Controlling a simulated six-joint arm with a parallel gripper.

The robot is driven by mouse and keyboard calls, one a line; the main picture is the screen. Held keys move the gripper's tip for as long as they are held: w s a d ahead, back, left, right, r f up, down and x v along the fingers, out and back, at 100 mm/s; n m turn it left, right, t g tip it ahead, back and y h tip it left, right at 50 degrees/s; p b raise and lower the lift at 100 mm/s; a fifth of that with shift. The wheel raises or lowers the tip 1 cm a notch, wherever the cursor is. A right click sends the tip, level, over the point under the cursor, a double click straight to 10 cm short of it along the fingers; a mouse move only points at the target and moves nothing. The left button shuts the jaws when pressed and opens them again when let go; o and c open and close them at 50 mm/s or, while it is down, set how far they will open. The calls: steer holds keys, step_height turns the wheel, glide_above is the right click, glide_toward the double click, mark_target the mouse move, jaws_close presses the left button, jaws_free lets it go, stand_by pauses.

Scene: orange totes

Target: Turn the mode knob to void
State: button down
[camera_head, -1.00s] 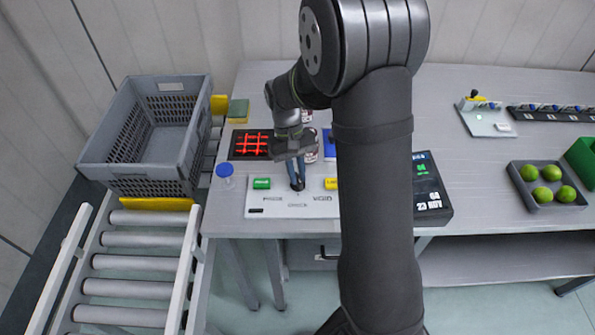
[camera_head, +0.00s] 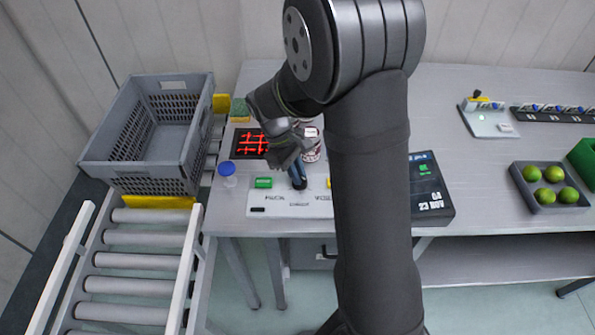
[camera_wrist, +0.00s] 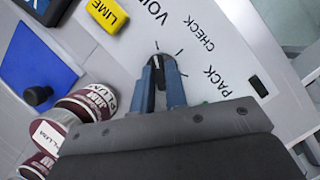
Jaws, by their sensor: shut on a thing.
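The mode knob (camera_wrist: 158,63) is small and dark with a pale pointer line, on a white panel (camera_wrist: 232,75) printed PACK, CHECK and VOID. In the wrist view my gripper (camera_wrist: 160,72) has its two blue fingers shut on the knob, one on each side. The pointer line seems to face the tick mark on the VOID side. In the head view my gripper (camera_head: 298,184) reaches down onto the panel (camera_head: 262,201) at the bench's front edge. The knob is mostly hidden there by the fingers.
PLUM jars (camera_wrist: 95,100) and a blue plate with a black knob (camera_wrist: 38,72) are close by. A blue-lidded cup (camera_head: 227,172) stands left; a grey crate (camera_head: 150,187) is on the rollers.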

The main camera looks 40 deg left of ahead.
stand_by(0.4)
steer(key=c, duration=1.4)
jaws_free()
steer(key=shift+c, duration=0.2)
steer(key=shift+r, duration=0.1)
steer(key=v, duration=1.7)
steer(key=shift+a, duration=0.2)
steer(key=x, duration=1.7)
steer(key=shift+d, duration=0.2)
